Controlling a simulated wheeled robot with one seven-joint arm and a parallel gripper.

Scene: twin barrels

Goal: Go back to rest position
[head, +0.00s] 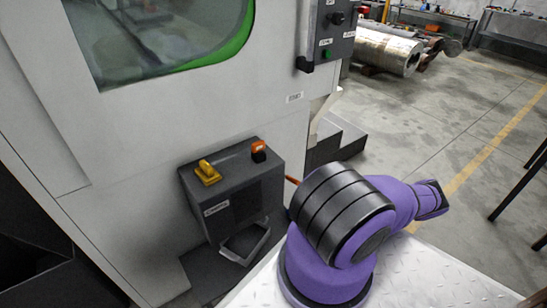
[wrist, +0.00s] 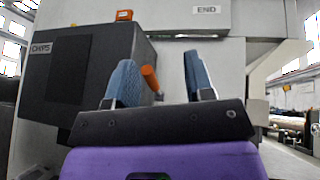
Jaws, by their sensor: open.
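My gripper (wrist: 160,78) shows in the wrist view with its two blue-grey fingers apart and nothing held between them. An orange rod (wrist: 150,78) shows in the gap between the fingers, apparently beyond them; I cannot tell how far. In the head view my purple and black arm is folded at the lower right, and my gripper is hidden. The orange rod (head: 292,180) also shows there, partly behind my arm, beside the dark box.
A dark grey box (head: 223,208), labelled CHIPS in the wrist view (wrist: 75,85), stands against the large white machine (head: 150,140). A yellow piece (head: 208,173) and an orange-black piece (head: 258,151) sit on it. Open concrete floor (head: 440,110) lies to the right.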

